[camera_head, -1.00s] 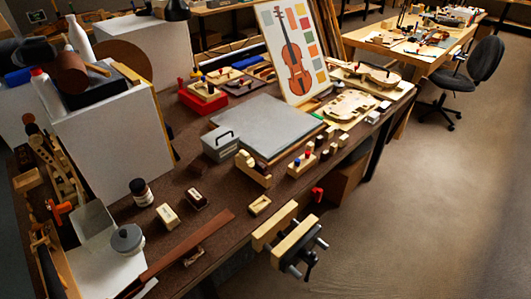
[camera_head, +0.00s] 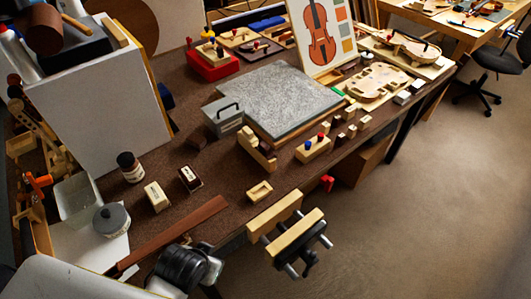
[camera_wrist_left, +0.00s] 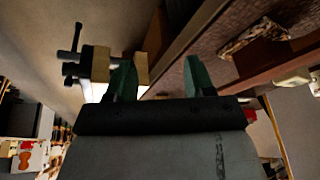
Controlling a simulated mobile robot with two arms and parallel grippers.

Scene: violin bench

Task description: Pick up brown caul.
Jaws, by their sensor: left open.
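A dark brown block with a pale top (camera_head: 190,178), which looks like the brown caul, stands on the bench right of a similar pale block (camera_head: 157,196). A plain dark brown block (camera_head: 197,137) lies behind it. My left arm enters at the bottom left of the head view, its black wrist near the bench's front edge, below and apart from these blocks. In the left wrist view my left gripper (camera_wrist_left: 158,74) is open, with two green fingers and nothing between them. My right gripper is not in view.
A long brown bar (camera_head: 175,235) lies between my left wrist and the blocks. A wooden-jawed vise (camera_head: 290,228) juts from the front edge. A small hollow wooden block (camera_head: 260,191) sits near it. A dark jar (camera_head: 131,166) and grey-lidded pot (camera_head: 111,219) stand left.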

